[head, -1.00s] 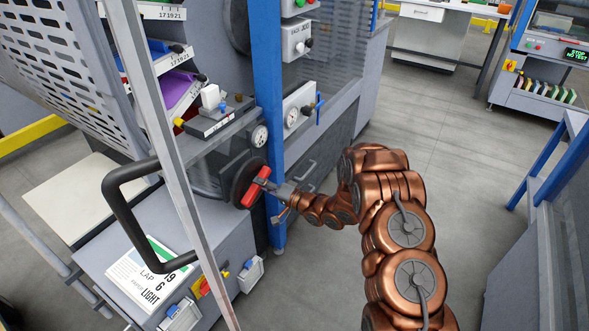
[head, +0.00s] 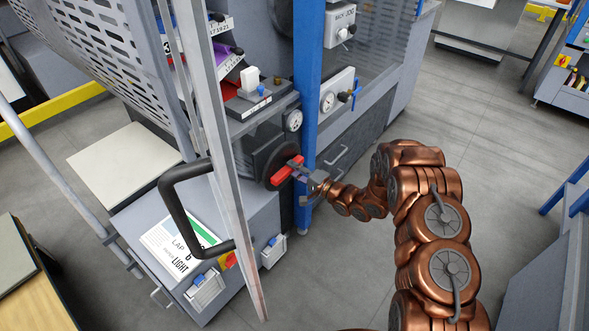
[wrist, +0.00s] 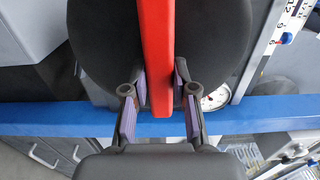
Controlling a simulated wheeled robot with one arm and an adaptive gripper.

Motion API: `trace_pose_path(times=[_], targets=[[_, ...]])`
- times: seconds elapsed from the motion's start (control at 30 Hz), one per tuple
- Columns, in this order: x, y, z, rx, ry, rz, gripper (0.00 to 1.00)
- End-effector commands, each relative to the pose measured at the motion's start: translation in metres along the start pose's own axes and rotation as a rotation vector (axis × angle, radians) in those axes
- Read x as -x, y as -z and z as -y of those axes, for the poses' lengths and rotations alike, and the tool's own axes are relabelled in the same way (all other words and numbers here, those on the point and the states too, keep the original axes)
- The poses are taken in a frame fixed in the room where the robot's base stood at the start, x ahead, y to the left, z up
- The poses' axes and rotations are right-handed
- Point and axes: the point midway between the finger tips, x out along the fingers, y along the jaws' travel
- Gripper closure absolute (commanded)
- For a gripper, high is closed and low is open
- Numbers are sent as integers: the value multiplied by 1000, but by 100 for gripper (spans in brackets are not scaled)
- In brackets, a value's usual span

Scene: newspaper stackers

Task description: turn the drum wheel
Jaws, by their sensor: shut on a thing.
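The drum wheel (head: 262,160) is a dark round disc on the grey machine's front, left of the blue post. A red bar handle (head: 284,171) crosses its face and sits tilted, upper end to the right. In the wrist view the red bar (wrist: 157,40) runs upright in the picture, with the dark wheel (wrist: 105,45) behind it. My gripper (head: 299,172) reaches in from the right past the post. Its fingers (wrist: 160,88) are closed on both sides of the red bar.
The blue post (head: 307,90) stands just beside my gripper. A clear guard with a black handle (head: 172,205) stands to the left. Open floor (head: 490,130) lies to the right.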

Motion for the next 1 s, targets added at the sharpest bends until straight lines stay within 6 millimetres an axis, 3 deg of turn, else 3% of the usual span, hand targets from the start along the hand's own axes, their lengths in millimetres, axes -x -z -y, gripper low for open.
trace_pose_path(times=[0.17,0.2,0.43,0.77,1.0], targets=[[0,-1,-1,0,-1,3,100],[0,-1,-1,0,-1,3,72],[0,0,0,1,-1,1,48],[2,0,0,1,0,0,48],[25,2,0,1,-2,-3,48]])
